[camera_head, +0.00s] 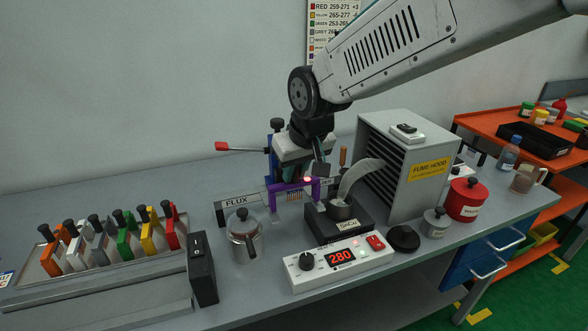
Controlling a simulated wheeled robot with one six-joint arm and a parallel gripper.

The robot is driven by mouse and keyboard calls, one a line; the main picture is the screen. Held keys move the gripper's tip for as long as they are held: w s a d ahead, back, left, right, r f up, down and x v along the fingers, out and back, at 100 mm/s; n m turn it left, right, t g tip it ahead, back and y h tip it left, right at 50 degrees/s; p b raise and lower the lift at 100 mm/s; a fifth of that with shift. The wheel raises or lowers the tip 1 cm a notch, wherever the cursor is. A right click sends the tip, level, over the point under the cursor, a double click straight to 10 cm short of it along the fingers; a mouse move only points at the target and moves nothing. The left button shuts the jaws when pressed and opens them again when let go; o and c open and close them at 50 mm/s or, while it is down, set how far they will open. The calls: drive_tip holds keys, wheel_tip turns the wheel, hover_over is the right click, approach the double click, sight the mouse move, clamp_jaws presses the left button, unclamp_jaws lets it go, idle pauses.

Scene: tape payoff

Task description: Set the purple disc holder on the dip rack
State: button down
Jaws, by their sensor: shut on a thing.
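The purple disc holder (316,188) is a purple frame with a row of thin pins hanging below it. My gripper (297,170) comes down from above and is shut on the holder, partly hiding it. No part is plainly marked as the dip rack; a blue post with a red-ended lever (222,146) stands behind my gripper.
A grey tray (30,273) at left holds several coloured holders. The smoking pot (341,209) sits on a black heater, with a controller (342,263) reading 280 in front. A fume hood (405,170) stands close on the right.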

drive_tip(key=shift+f, duration=0.3)
idle(0.4)
drive_tip(key=c, duration=0.6)
unclamp_jaws()
drive_tip(key=shift+c, duration=0.2)
drive_tip(key=shift+r, duration=0.15)
drive_tip(key=shift+r, duration=3.4)
drive_tip(key=s+d+f+m+g+h, duration=0.1)
drive_tip(key=s+d+m, duration=0.1)
drive_tip(key=s+d, duration=0.9)
drive_tip(key=s+d+f+m+g+h, duration=0.1)
drive_tip(key=s+d+f+m+g, duration=0.1)
drive_tip(key=s+d, duration=0.9)
drive_tip(key=s+m, duration=0.1)
drive_tip(key=s, duration=0.4)
drive_tip(key=shift+d, duration=0.35)
